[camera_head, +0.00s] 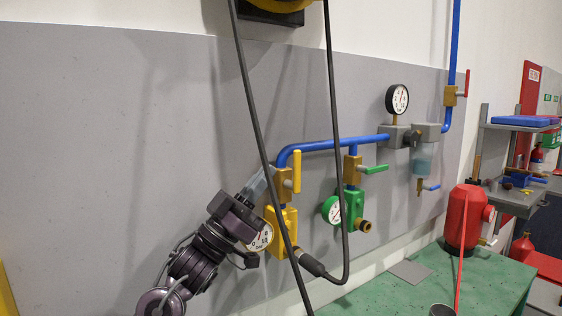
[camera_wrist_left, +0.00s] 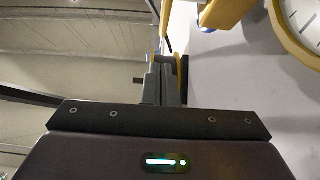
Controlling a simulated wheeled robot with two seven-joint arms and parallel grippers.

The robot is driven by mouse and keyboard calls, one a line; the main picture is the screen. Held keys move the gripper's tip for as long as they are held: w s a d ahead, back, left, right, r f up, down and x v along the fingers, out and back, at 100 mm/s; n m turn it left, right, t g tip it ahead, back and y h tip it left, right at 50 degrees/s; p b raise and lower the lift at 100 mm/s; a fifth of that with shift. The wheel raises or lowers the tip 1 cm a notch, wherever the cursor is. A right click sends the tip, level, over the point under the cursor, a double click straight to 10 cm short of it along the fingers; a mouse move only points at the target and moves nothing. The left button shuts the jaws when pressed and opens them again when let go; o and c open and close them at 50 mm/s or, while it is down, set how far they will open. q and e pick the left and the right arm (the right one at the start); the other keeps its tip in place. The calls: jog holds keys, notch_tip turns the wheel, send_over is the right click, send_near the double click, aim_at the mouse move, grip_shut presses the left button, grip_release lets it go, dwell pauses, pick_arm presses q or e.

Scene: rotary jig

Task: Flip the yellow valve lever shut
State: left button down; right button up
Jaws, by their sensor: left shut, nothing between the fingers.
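The yellow valve lever (camera_head: 297,170) stands upright on a brass valve body (camera_head: 284,184), above a yellow regulator block (camera_head: 283,232) with a round gauge (camera_head: 262,238). My left gripper (camera_head: 264,180) is shut and empty. Its fingertips are just left of the brass valve, with the lever on the valve's far right side; whether they touch the valve I cannot tell. In the left wrist view the shut fingers (camera_wrist_left: 168,85) point away from the camera. A gauge (camera_wrist_left: 302,25) and part of a yellow block (camera_wrist_left: 226,12) show at the upper right there. My right gripper is out of view.
Black hoses (camera_head: 249,90) hang in front of the blue pipe (camera_head: 335,145), close to the yellow lever. A green lever (camera_head: 375,169) with a green regulator (camera_head: 355,210) sits to the right. A red lever (camera_head: 467,83) is farther right. Grey panel (camera_head: 110,150) on the left is clear.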

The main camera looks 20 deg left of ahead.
aim_at(294, 156)
pick_arm(q)
jog(key=shift+w+d+p, duration=0.35)
jog(key=shift+w+d, duration=0.3)
jog(key=shift+w, duration=0.2)
jog(key=shift+w+d+p, duration=0.3)
jog(key=shift+w+d, duration=0.3)
jog(key=shift+w, duration=0.2)
jog(key=shift+a+r, duration=0.1)
